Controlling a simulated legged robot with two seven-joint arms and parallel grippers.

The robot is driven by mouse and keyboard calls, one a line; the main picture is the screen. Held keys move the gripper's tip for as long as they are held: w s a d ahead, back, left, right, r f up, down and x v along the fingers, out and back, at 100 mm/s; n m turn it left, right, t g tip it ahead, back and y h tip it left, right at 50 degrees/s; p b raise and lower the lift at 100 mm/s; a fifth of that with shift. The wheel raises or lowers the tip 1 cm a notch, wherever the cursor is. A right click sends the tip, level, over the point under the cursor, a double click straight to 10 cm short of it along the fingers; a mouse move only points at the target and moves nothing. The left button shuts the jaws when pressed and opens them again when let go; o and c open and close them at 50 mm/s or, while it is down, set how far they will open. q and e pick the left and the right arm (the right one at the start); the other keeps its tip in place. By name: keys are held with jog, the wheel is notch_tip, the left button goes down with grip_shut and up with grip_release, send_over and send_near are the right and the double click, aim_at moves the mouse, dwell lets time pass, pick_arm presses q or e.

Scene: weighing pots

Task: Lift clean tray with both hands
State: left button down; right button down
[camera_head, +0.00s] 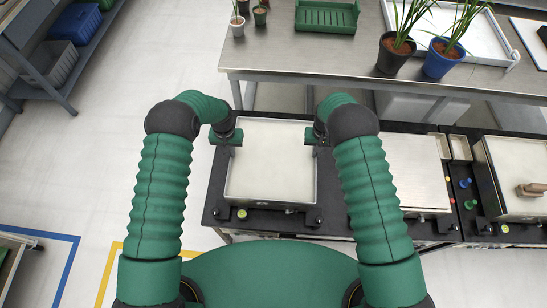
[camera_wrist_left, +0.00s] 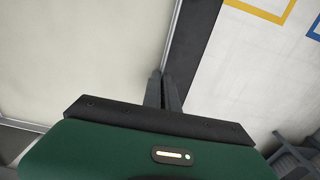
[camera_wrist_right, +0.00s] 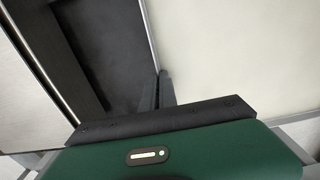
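The clean tray (camera_head: 270,187) is a shallow, empty, cream-floored tray with a thin metal rim. It is over the black bench unit in the middle of the head view; whether it touches the bench is unclear. My left gripper (camera_head: 230,148) is at its left rim and my right gripper (camera_head: 312,146) at its right rim, both toward the far end. In the left wrist view the narrow fingers (camera_wrist_left: 163,88) are close together with the tray's rim between them. In the right wrist view the fingers (camera_wrist_right: 158,88) likewise close on the opposite rim.
Right of the clean tray are a metal-topped unit (camera_head: 412,170) and another unit with a handled lid (camera_head: 520,165). Open floor lies left.

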dwell(0.4)
